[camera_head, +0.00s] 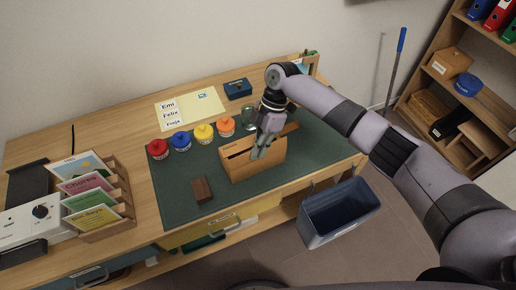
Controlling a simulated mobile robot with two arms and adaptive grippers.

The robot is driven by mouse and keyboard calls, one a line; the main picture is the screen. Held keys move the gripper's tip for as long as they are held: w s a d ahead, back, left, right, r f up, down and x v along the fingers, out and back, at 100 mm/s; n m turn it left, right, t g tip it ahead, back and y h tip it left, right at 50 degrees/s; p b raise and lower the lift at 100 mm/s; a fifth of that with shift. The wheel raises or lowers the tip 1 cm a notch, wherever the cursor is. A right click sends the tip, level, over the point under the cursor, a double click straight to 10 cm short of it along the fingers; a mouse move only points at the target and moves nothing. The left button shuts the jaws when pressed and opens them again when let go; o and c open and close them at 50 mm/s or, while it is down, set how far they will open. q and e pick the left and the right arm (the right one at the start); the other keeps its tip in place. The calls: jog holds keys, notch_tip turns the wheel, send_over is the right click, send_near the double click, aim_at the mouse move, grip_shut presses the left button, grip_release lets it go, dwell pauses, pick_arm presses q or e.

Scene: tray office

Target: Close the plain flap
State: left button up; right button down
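A light wooden box (258,169) stands on the green mat, towards its front. My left gripper is out of view.
On the green mat (314,147), red, blue, yellow and orange-lidded jars (227,126) and a glass (221,115) stand behind the box. A dark brown block (202,190) lies left of it.

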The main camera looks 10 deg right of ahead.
jog(key=c, duration=2.3)
grip_release()
jog(key=o, duration=0.4)
jog(key=v, duration=1.2)
